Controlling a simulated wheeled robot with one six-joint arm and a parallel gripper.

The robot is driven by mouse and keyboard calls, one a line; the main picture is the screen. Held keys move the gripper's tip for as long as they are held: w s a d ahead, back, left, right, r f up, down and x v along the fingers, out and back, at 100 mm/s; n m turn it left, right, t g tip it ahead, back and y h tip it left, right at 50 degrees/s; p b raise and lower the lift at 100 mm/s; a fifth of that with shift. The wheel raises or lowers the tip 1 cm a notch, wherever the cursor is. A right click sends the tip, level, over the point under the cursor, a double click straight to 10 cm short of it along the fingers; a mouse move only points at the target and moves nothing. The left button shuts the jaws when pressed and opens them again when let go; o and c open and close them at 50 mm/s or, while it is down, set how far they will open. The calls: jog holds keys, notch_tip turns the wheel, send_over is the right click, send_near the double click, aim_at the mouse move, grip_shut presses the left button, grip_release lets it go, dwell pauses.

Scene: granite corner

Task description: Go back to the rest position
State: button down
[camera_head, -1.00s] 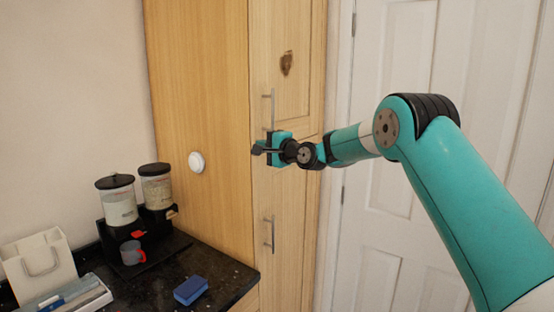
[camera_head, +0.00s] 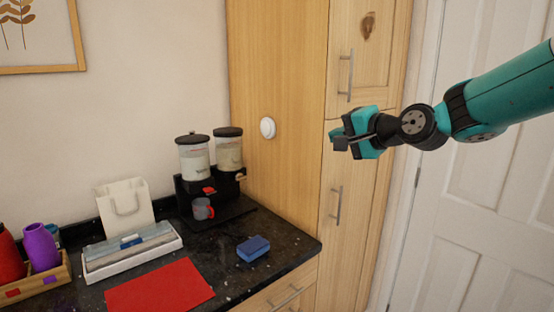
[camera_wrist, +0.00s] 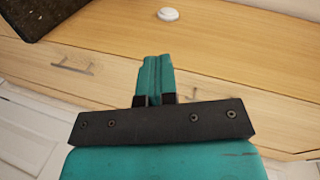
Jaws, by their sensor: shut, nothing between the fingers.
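My gripper (camera_head: 338,140) is teal and black and hangs in the air in front of the tall wooden cabinet (camera_head: 283,60), at the right of the head view. In the wrist view my gripper (camera_wrist: 155,62) shows its two teal fingers pressed together with nothing between them. My arm reaches in from the right edge of the head view. The gripper appears apart from the cabinet doors and their handles.
A round white knob (camera_head: 267,128) sits on the cabinet side.

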jog(key=s+f+n+g+h, duration=0.1)
jog(key=s+f+n+g, duration=0.3)
jog(key=s, duration=0.8)
jog(key=s+a+f+n+g+h+b, duration=0.1)
jog(key=s+f+n+g, duration=0.3)
jog(key=s, duration=0.8)
jog(key=s+f+n+g+h, duration=0.2)
jog(key=s+f+n+g, duration=0.2)
jog(key=s, duration=0.9)
jog(key=f+n, duration=0.1)
jog(key=n, duration=0.2)
jog(key=shift+a+f, duration=0.15)
jog(key=shift+a, duration=0.2)
